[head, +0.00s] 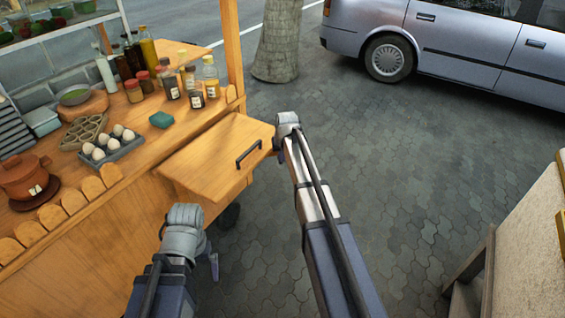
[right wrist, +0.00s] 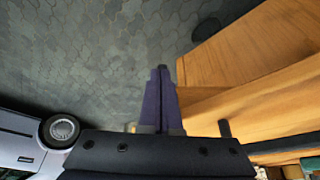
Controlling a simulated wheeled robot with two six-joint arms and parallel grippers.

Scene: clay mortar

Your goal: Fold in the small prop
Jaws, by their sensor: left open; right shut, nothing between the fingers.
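A wooden side leaf (head: 215,155) with a dark bar handle (head: 249,153) stands out level from the cart's end. The handle also shows in the right wrist view (right wrist: 224,128). I cannot clearly make out the small prop; the leaf top hides what is beneath it in the head view. My right gripper (head: 279,150) is by the leaf's outer edge, mostly hidden by its wrist. In the right wrist view its fingers (right wrist: 161,82) are shut and empty, beside wooden panels. My left gripper (head: 213,264) is low in front of the cart, open, its fingers partly hidden.
The cart counter carries an egg tray (head: 112,147), a clay pot (head: 25,178), a green sponge (head: 161,120) and several bottles and jars (head: 170,82). A tree trunk (head: 277,42) and parked car (head: 450,45) stand behind. The paving right of the leaf is clear.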

